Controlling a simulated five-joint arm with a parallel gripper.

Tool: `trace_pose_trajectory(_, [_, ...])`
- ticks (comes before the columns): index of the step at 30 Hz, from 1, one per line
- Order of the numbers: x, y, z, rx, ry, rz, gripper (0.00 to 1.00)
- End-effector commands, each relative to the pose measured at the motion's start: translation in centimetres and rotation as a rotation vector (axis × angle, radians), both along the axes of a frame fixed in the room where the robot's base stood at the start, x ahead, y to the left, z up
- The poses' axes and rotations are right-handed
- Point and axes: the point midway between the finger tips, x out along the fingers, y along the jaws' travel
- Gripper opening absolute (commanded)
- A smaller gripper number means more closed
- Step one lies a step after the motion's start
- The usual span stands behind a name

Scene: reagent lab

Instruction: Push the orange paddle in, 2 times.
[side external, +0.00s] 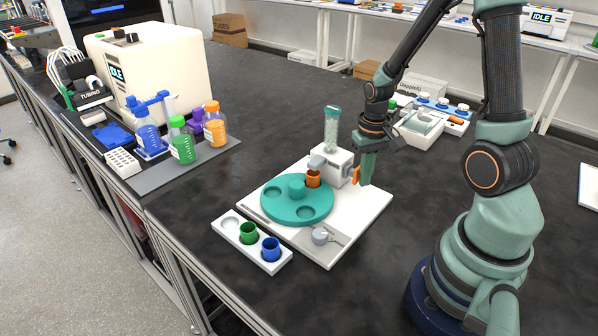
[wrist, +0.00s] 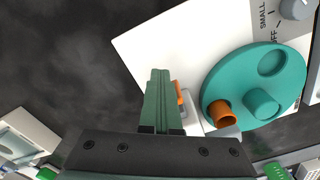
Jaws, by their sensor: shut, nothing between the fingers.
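The orange paddle (side external: 356,174) sticks out of the right side of a white dispenser block (side external: 333,163) that carries a clear jar of pale beads with a teal cap. My gripper (side external: 365,180) is shut and empty, pointing down just right of the paddle, very close to it; I cannot tell whether they touch. In the wrist view the shut fingers (wrist: 159,75) partly hide the paddle (wrist: 180,93) at their right. An orange cup (side external: 313,179) sits in the teal turntable (side external: 290,212) near the dispenser's spout.
A white base plate (side external: 374,206) carries the dispenser, turntable and a grey knob (side external: 320,236). A white rack (side external: 278,264) in front holds a green and a blue cup. Bottles stand on a grey mat (side external: 215,152) at left. Dark bench is clear behind the plate.

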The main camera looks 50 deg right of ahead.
Motion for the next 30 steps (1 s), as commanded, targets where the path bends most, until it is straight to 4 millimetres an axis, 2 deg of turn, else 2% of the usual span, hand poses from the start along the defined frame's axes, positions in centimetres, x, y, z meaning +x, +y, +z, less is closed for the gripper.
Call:
trace_pose_trajectory(3, [0.7, -0.1, 0.0, -0.002, -0.003, 0.0, 0.0])
trace_pose_trajectory(12, [0.7, -0.1, 0.1, -0.002, -0.004, 0.0, 0.0])
trace_pose_trajectory(25, [-0.5, -0.1, 0.1, -0.002, -0.004, 0.0, 0.0])
trace_pose_trajectory(30, [-0.4, -0.1, 1.0, -0.004, -0.007, 0.0, 0.0])
